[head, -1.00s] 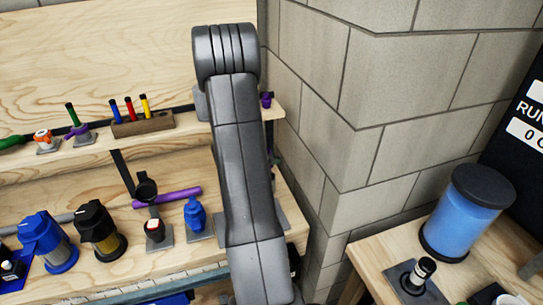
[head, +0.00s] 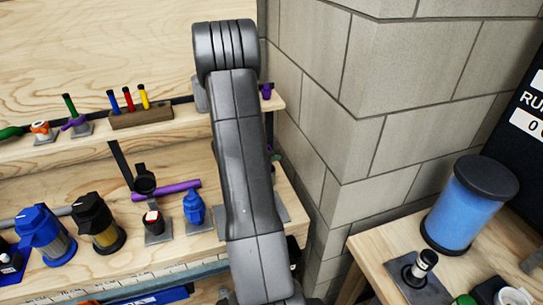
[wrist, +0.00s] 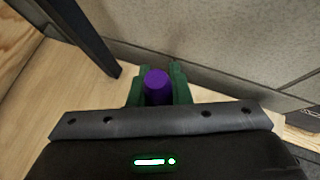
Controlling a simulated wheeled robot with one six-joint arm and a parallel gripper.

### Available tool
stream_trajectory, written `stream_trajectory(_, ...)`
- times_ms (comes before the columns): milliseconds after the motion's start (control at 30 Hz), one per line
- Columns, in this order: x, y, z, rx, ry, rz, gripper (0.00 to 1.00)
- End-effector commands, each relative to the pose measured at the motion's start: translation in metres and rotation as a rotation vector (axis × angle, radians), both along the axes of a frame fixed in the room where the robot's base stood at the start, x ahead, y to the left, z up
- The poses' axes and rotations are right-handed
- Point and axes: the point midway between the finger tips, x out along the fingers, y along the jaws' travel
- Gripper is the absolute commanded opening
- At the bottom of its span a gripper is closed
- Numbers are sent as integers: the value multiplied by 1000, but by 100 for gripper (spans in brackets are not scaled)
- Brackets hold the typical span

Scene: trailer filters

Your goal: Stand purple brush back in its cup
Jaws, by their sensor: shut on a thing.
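In the wrist view, my gripper (wrist: 156,88) has green fingers closed on a purple cylinder, which I take for the purple brush (wrist: 157,84). Only its rounded purple end shows; the rest is hidden by the gripper. Below and around it is pale wood, with a block wall beyond. In the head view my arm hides the gripper. A small dark purple thing (head: 266,91) shows beside my arm at the shelf's right end; I cannot tell whether it is the cup or part of the brush.
A dark strut (wrist: 82,35) stands left of my gripper in the wrist view. The block wall (head: 340,130) is close on the right. The shelf holds a marker block (head: 141,119). A purple rod (head: 167,189) and blue bottle (head: 194,208) are on the bench below.

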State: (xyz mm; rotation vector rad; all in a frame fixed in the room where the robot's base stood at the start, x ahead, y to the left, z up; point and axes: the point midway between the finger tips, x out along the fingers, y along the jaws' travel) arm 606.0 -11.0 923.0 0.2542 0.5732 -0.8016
Motion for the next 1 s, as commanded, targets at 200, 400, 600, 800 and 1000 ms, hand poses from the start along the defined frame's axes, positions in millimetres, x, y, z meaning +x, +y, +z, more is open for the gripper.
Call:
stream_trajectory(200, 0, 0, -5, 0, 0, 0, 0)
stream_trajectory(400, 0, 0, -5, 0, 0, 0, 33)
stream_trajectory(600, 0, 0, -5, 0, 0, 0, 43)
stream_trajectory(800, -1, 2, -4, 0, -1, 1, 43)
stream_trajectory(1000, -16, 19, 12, 0, -3, 4, 43)
